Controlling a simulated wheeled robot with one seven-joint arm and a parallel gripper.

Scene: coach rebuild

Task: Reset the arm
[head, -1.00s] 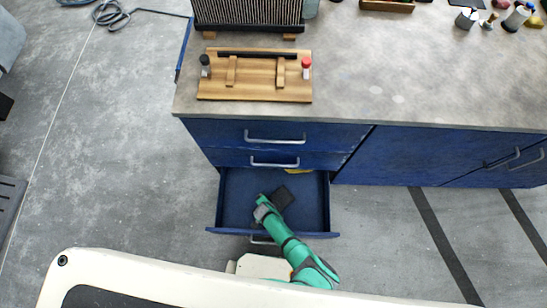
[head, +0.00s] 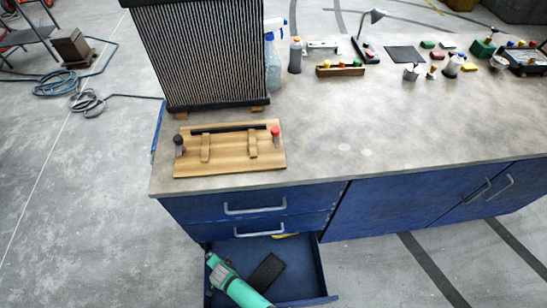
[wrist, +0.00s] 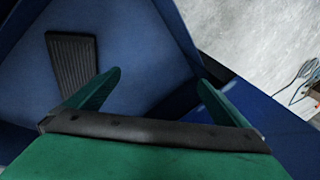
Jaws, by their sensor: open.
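My arm (head: 240,290) is green and reaches over the open blue drawer (head: 312,270) at the bottom of the head view. My gripper (head: 213,262) is at the drawer's left side there. In the wrist view my gripper (wrist: 160,77) has its two green fingers spread, with nothing held between them. A dark ridged block (wrist: 72,68) lies in the drawer, apart from the fingers. The block (head: 264,270) also shows in the head view, right of my gripper. The gripper's height above the drawer is hard to tell.
The workbench (head: 380,125) stands above the drawer. On it are a wooden fixture (head: 230,165), a large radiator (head: 200,55), a spray bottle (head: 272,65) and several small items at the back right. A yellow thing (head: 286,235) shows at the drawer's back.

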